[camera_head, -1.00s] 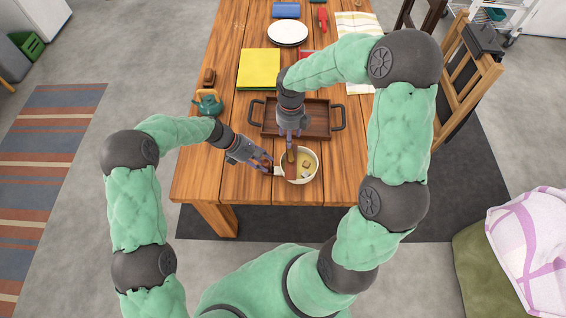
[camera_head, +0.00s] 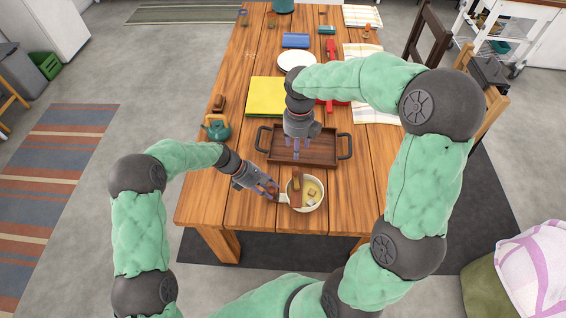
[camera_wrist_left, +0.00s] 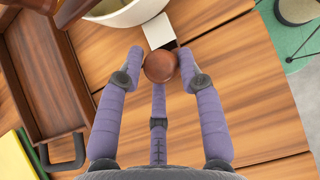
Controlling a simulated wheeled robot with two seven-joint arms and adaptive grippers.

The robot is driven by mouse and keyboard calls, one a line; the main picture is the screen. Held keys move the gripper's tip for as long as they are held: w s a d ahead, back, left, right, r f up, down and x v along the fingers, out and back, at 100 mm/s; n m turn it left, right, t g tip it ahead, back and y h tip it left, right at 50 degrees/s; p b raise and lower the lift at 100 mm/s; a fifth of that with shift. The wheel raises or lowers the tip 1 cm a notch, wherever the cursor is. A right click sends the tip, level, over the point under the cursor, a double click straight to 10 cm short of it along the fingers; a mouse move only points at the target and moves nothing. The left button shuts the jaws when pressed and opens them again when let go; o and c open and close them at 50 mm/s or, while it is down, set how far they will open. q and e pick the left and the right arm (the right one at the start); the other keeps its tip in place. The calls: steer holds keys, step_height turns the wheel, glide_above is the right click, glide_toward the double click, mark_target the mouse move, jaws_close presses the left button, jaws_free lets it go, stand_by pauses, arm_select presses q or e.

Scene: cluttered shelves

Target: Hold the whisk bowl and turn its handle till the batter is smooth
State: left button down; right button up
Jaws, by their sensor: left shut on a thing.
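The whisk bowl (camera_head: 317,203) is a cream bowl near the table's front edge. Pale yellow batter (camera_head: 315,186) shows inside, with a brown cube and whitish lumps in it. A brown wooden handle (camera_head: 297,186) stands up at the bowl's left side. My left gripper (camera_head: 273,187) is shut on the round brown knob (camera_wrist_left: 160,66) at the end of the bowl's white side bracket (camera_wrist_left: 159,31); the bowl's rim also shows in the left wrist view (camera_wrist_left: 138,12). My right gripper (camera_head: 297,154) is over the tray, fingers spread and empty, apart from the wooden handle's top.
A wooden tray (camera_head: 325,157) with dark side handles lies just behind the bowl. A yellow book (camera_head: 266,97), a white plate (camera_head: 296,60) and a teal kettle (camera_head: 217,128) stand farther back. The table's front right is clear.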

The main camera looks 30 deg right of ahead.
arm_select(q)
steer(key=shift+s+f, duration=0.25)
steer(key=shift+f, duration=0.1)
steer(key=c, duration=0.9)
jaws_free()
steer(key=shift+c, duration=0.2)
steer(key=shift+o, duration=1)
steer(key=shift+w, duration=0.1)
steer(key=shift+w+r, duration=0.1)
steer(key=shift+r, duration=0.05)
